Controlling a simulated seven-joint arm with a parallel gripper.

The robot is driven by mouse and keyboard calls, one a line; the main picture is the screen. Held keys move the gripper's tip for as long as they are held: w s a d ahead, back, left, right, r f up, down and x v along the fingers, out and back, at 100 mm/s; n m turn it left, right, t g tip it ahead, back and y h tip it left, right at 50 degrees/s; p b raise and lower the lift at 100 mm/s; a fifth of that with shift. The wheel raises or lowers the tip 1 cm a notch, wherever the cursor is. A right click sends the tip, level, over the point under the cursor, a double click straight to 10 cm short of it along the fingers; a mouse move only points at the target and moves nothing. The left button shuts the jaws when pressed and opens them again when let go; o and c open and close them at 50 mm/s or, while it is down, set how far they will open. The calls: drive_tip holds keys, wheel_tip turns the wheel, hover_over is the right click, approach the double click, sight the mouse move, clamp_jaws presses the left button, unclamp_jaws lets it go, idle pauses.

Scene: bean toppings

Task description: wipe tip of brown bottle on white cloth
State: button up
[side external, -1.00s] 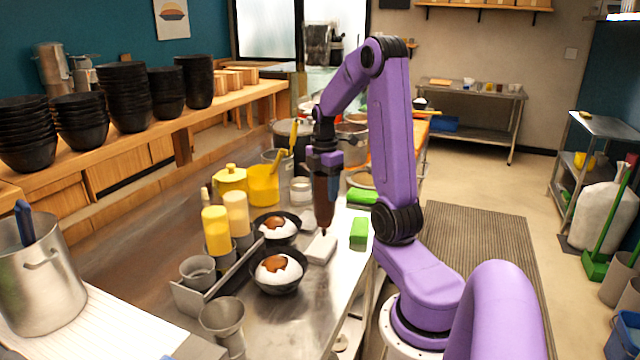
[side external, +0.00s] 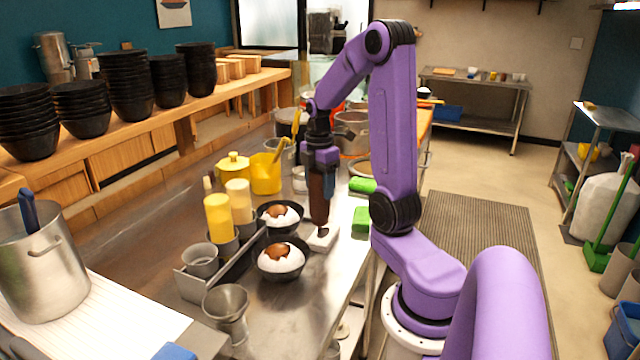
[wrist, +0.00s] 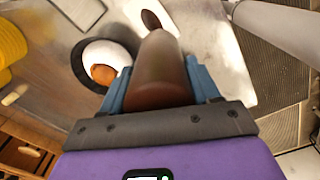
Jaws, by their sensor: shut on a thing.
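The brown bottle (side external: 318,196) is held tip down, nearly upright, in my gripper (side external: 320,165). In the wrist view the bottle (wrist: 158,75) fills the space between the two blue fingers. The white cloth (side external: 323,239) lies folded on the steel counter, right of the black bowls. The bottle's tip is at the cloth's top and looks to be touching it, though the exact contact is hard to tell. In the wrist view the cloth (wrist: 185,22) shows partly behind the bottle.
Two black bowls with white and brown food, a near one (side external: 282,272) and a far one (side external: 262,222), stand left of the cloth. Yellow and cream bottles (side external: 218,217) stand in a metal rack. Green blocks (side external: 361,218) lie to the right near the counter edge.

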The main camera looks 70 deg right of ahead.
drive_tip(key=shift+f, duration=0.75)
idle(1.5)
drive_tip(key=shift+d, duration=0.1)
drive_tip(key=shift+d, duration=2.55)
drive_tip(key=shift+a+f, duration=0.1)
drive_tip(key=shift+a, duration=0.05)
drive_tip(key=shift+a, duration=2.5)
drive_tip(key=shift+r, duration=3.05)
drive_tip(key=shift+r, duration=0.1)
